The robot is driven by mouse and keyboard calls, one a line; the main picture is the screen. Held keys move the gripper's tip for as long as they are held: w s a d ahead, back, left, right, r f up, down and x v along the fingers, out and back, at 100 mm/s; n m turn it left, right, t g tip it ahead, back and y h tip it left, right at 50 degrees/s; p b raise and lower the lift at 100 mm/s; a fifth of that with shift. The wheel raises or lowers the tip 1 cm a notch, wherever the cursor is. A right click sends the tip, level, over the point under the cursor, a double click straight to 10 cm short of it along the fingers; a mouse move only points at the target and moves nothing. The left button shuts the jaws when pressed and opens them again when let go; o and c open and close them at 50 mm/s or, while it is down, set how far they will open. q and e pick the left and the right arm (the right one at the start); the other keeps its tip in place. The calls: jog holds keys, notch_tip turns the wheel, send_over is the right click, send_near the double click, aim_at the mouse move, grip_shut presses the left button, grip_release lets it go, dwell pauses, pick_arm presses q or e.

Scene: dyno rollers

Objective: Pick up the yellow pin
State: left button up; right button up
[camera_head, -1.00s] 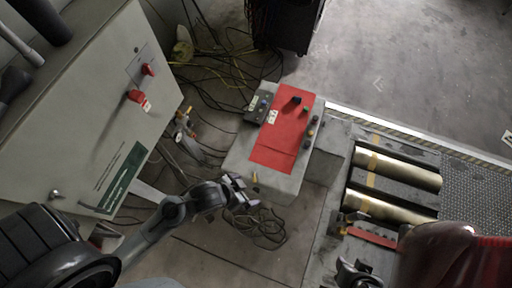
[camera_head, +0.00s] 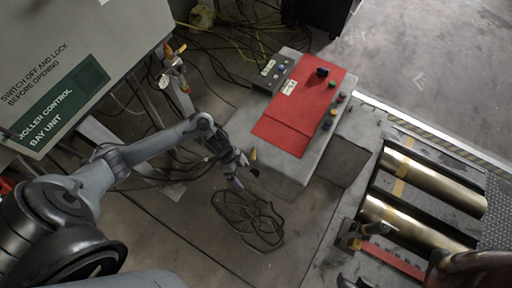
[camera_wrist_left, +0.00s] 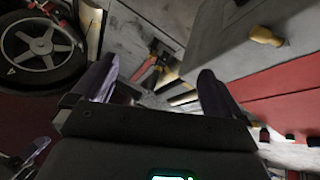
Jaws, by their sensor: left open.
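The yellow pin (camera_head: 253,155) is small and stands out at the near left end of the grey box with the red top (camera_head: 302,112). In the left wrist view the yellow pin (camera_wrist_left: 265,36) shows at the upper right, on the grey face of the box. My left gripper (camera_head: 246,178) is just beside and below the pin in the head view, apart from it. Its two fingers (camera_wrist_left: 155,88) are spread and empty in the wrist view, with the pin outside them to the right.
Loose cables (camera_head: 250,220) lie on the floor below the gripper. A grey control cabinet (camera_head: 75,60) stands at the upper left. Brass rollers (camera_head: 435,175) lie at the right. A wheel (camera_wrist_left: 40,45) shows at the wrist view's upper left.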

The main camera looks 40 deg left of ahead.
pick_arm(q)
jog(key=w+a+f+y+b, duration=0.2)
jog(key=w+a+f+b, duration=0.5)
jog(key=b, duration=0.1)
jog(key=t+b, duration=0.2)
jog(key=b, duration=0.4)
send_near(254, 153)
jog(key=b+x, duration=0.2)
jog(key=x, duration=0.1)
jog(key=shift+d+f, duration=0.1)
jog(key=shift+f, duration=0.2)
jog(key=b+x, duration=0.3)
jog(key=x, duration=0.1)
jog(key=shift+w+f+b, duration=0.1)
jog(key=shift+f+b, duration=0.05)
jog(key=shift+b, duration=0.15)
jog(key=shift+w+d+f, duration=0.1)
jog(key=shift+d+f, duration=0.05)
jog(key=shift+f, duration=0.2)
pick_arm(e)
notch_tip(254, 153, down, 23)
jog(key=shift+d+r, duration=0.15)
jog(key=shift+d, duration=0.25)
jog(key=shift+w, duration=0.1)
pick_arm(q)
jog(key=c, duration=0.9)
